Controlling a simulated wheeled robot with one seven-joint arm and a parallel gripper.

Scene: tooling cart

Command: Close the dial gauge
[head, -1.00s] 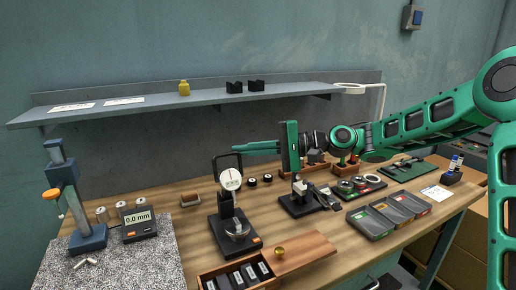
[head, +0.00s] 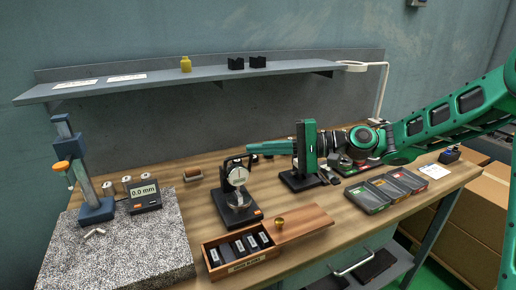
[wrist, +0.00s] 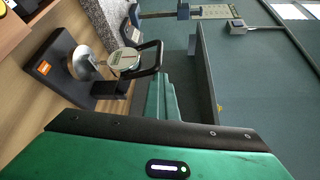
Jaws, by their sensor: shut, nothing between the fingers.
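The dial gauge (head: 237,177) has a round white face and stands upright on a black base with a small silver table. A black loop-shaped handle (head: 226,161) rises around its top. In the wrist view the gauge face (wrist: 124,59) and the loop (wrist: 158,57) lie above my fingers. My gripper (head: 248,147) is shut and empty. Its green fingers point left, with the tips close by the loop's upper right side. I cannot tell whether they touch it. The gauge's base also shows in the wrist view (wrist: 58,69).
A wooden box of gauge blocks (head: 238,262) with its lid slid right stands in front. The granite plate (head: 130,250) with a digital display (head: 144,195) and height stand (head: 88,190) is at left. Open trays (head: 368,198) lie at right. A shelf (head: 210,92) spans behind.

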